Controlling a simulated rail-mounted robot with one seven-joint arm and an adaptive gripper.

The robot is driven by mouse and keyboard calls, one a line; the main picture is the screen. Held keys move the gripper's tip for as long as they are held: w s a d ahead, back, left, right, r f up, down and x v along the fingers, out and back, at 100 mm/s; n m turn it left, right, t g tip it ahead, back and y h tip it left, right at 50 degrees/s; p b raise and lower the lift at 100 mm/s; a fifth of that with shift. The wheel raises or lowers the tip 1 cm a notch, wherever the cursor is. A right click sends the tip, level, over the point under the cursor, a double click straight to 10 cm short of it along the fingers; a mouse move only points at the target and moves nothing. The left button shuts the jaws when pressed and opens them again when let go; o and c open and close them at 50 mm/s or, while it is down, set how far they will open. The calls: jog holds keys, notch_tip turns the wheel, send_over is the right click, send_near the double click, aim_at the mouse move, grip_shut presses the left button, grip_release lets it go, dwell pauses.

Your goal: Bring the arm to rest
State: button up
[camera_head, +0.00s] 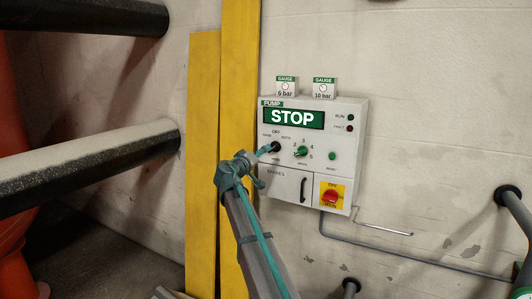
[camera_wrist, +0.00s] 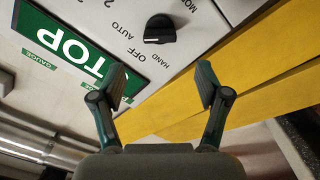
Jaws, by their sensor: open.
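My arm reaches up from the bottom of the head view, and my gripper (camera_head: 264,155) is in front of the left side of the pump panel (camera_head: 350,125). In the wrist view my gripper (camera_wrist: 163,85) has its two fingers wide apart with nothing between them. A black selector knob (camera_wrist: 160,28) with OFF, AUTO and HAND labels lies beyond the fingertips, apart from them in that view. The panel's display (camera_head: 293,118) reads STOP. In the head view my fingers are close to the selector, and I cannot tell the exact gap.
The panel carries a green dial (camera_head: 301,151), a red main switch (camera_head: 331,196) and a drawer-like cover with a handle (camera_head: 303,189). Two gauges (camera_head: 286,87) stand on top. Yellow boards (camera_head: 203,160) stand left of it. Dark pipes (camera_head: 85,165) jut in farther left. A bent rod (camera_head: 385,229) is at lower right.

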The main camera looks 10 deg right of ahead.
jog(key=shift+v, duration=0.9)
jog(key=s+d+f+g+y, duration=0.15)
jog(key=s+f, duration=0.25)
jog(key=f, duration=0.7)
jog(key=s+f+g+y, duration=0.1)
jog(key=s+f+g, duration=0.25)
jog(key=f, duration=0.75)
jog(key=s+d+f+g+y, duration=0.15)
jog(key=s+f, duration=0.25)
jog(key=f, duration=0.7)
jog(key=s+d+f+g+y, duration=0.1)
jog(key=s+f+g, duration=0.2)
jog(key=s+f, duration=0.65)
jog(key=s+f+g+y, duration=0.1)
jog(key=s+f+g, duration=0.1)
jog(key=s+f, duration=0.8)
jog(key=s+d+f+g+y, duration=0.1)
jog(key=s+f+g, duration=0.2)
jog(key=s+f, duration=0.5)
jog(key=s+f+m+g+y, duration=0.1)
jog(key=s+f, duration=0.7)
jog(key=s, duration=1.3)
jog(key=s+d+f+m+g+y, duration=0.1)
jog(key=s+f+g, duration=0.5)
jog(key=s, duration=0.8)
notch_tip(320, 180, down, 2)
jog(key=shift+s+d+f+y, duration=0.15)
jog(key=shift+s+d+y, duration=0.2)
jog(key=shift+y, duration=0.35)
jog(key=shift+o, duration=0.3)
